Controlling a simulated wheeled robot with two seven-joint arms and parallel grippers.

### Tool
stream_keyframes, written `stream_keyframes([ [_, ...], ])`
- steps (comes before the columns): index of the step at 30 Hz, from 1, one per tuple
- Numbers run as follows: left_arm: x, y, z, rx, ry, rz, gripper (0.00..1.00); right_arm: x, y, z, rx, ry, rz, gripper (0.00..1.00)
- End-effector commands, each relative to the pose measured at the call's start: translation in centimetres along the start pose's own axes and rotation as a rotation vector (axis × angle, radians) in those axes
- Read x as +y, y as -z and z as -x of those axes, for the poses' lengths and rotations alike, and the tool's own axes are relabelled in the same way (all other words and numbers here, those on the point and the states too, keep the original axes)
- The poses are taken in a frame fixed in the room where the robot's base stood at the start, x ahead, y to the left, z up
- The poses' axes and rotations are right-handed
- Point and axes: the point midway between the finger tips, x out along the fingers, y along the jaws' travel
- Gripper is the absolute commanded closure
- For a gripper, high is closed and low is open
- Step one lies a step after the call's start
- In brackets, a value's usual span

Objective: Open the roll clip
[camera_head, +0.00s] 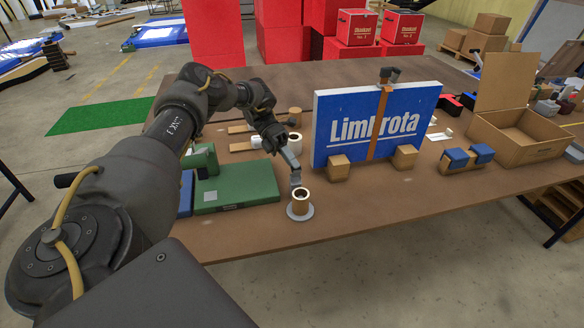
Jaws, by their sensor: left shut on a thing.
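A short tan roll (300,203) with a dark hollow centre stands upright on a round grey base near the front edge of the table. My left gripper (296,181) reaches down from behind and left, with its tips just above the roll's far rim. It is shut on a small grey piece there, which looks like the roll clip; the clip is too small and too covered to make out its shape. My right gripper is not in view.
A green case (237,189) lies left of the roll. A blue "Limbrota" lightbox (335,122) stands on wooden blocks behind it to the right. More rolls (295,143) lie behind the gripper. An open cardboard box (530,130) is at right. The table front right is bare.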

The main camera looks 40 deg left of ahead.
Motion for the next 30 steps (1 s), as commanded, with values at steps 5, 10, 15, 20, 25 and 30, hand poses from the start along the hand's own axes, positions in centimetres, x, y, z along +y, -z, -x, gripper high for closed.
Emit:
stream_keyframes([
  [5,0.5,-0.1,0.0,0.001,0.069,0.024,1.00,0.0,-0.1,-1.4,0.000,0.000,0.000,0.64],
  [10,0.8,-0.2,0.2,0.001,0.126,0.049,1.00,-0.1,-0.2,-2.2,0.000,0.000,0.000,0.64],
  [15,0.8,-0.3,0.4,0.001,0.163,0.063,1.00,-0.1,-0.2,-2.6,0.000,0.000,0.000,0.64],
  [20,0.8,-0.3,0.5,0.001,0.175,0.070,1.00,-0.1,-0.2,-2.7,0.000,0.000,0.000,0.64],
  [25,0.7,-0.3,0.5,0.001,0.177,0.071,1.00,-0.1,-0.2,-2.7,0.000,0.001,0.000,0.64],
  [30,0.7,-0.3,0.5,0.000,0.176,0.071,1.00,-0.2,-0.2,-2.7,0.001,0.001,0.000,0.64],
])
